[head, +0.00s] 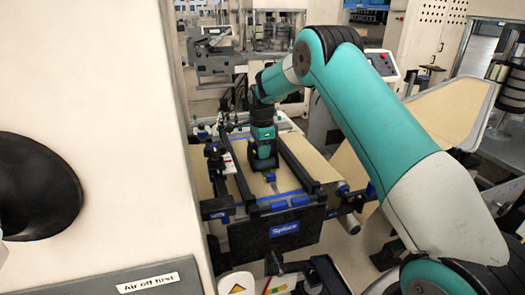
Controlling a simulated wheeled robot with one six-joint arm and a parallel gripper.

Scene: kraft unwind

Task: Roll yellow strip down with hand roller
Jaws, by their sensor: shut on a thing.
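My gripper (264,166) points down over the tan kraft web on the splice table, between two dark rails. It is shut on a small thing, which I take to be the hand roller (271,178). Most of that thing is hidden by the jaws, and I cannot tell whether it touches the web. The kraft web (312,162) lies flat across the table and shows on both sides of the rails. A blue line (288,194) crosses it near the front. I cannot make out the yellow strip clearly; it is too small or hidden here.
A dark front plate marked "Splice" (284,229) hangs at the table's front edge. Dark rails (297,170) flank the work area. A pale machine panel labelled "Air off first" (148,283) fills the left. A tan-faced panel (450,112) stands at right.

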